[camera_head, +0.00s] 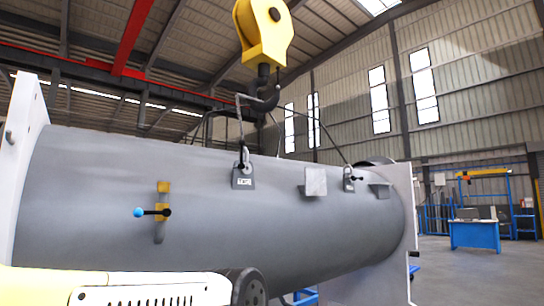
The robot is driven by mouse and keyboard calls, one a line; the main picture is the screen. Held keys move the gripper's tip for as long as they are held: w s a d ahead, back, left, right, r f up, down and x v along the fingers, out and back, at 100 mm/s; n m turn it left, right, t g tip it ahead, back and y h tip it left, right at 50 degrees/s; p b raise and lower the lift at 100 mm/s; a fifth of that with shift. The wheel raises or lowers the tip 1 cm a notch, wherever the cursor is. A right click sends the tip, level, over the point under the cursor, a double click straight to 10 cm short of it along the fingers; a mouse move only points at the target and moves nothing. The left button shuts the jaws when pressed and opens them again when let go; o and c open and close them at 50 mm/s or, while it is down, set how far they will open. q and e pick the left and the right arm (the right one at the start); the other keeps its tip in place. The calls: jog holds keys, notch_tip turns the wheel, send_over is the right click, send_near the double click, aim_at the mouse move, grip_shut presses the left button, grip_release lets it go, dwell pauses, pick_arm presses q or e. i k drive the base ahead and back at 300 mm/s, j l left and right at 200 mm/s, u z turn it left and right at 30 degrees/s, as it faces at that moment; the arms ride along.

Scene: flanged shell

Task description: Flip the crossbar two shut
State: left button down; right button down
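A large grey flanged shell (110,180) lies across the view. On its near left side, yellow brackets (163,187) stand above a bent grey pipe. Two grey lugs with dark fittings sit on the upper side, a left lug (243,182) and a right lug (349,185); a small dark bar (356,179) crosses the right one. No label shows which part is crossbar two. Neither gripper is in view.
A yellow crane hook block (262,35) hangs above, with sling lines running down to the shell. Pale flange plates close both ends (30,120). A blue workbench (475,234) stands far right, with open floor before it.

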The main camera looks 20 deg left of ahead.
aim_at(242, 152)
jog(key=i+j, duration=0.2)
jog(key=j, duration=0.15)
jog(key=i+j+z, duration=0.1)
jog(key=i+j, duration=0.35)
jog(key=j, duration=0.3)
jog(key=i+j+z, duration=0.1)
jog(key=j, duration=0.25)
jog(key=i, duration=0.1)
